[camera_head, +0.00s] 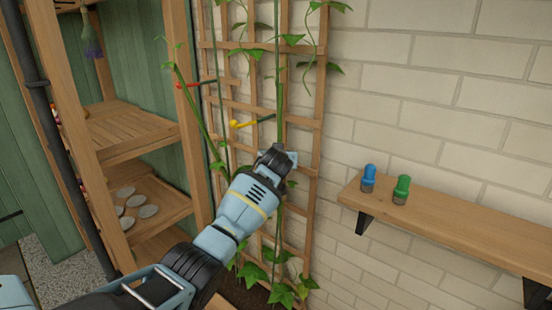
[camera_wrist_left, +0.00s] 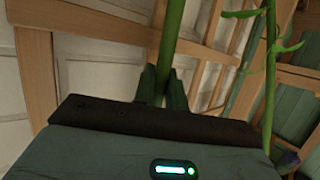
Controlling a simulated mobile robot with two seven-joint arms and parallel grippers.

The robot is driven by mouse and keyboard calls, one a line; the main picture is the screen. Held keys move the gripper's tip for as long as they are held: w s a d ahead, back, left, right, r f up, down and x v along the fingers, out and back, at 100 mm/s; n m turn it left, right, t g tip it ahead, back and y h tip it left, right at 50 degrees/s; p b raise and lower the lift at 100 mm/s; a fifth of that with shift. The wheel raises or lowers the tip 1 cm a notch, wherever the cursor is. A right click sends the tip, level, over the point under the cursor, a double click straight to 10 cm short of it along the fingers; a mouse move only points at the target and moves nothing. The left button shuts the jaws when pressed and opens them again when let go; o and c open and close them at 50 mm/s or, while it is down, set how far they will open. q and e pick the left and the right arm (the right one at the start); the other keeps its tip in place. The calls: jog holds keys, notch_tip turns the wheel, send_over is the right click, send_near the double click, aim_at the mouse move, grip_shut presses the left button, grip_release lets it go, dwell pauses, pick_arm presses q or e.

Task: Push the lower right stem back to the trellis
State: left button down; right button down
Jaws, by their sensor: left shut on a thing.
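The wooden trellis (camera_head: 314,125) stands against the brick wall; its slats also show in the left wrist view (camera_wrist_left: 36,70). The right green stem (camera_head: 279,75) runs nearly upright in front of the trellis, its lower part partly hidden behind my left gripper (camera_head: 277,157). In the left wrist view that stem (camera_wrist_left: 171,35) passes between the fingers of my left gripper (camera_wrist_left: 164,88), which is shut on it. I cannot tell whether the stem touches the trellis. Another stem (camera_head: 199,115) leans out at the left. My right gripper is out of view.
A red clip (camera_head: 196,84) and a yellow clip (camera_head: 240,124) sit left of the right stem. A wall shelf (camera_head: 460,232) at the right holds a blue bottle (camera_head: 368,178) and a green bottle (camera_head: 401,189). A wooden rack (camera_head: 135,140) stands close at the left.

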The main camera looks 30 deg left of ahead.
pick_arm(q)
jog(key=c, duration=1.7)
grip_release()
jog(key=shift+o, duration=1.2)
jog(key=shift+w+f, duration=0.1)
jog(key=shift+w, duration=0.15)
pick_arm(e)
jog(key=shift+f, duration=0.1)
pick_arm(q)
jog(key=shift+s+d, duration=0.1)
jog(key=shift+s, duration=0.05)
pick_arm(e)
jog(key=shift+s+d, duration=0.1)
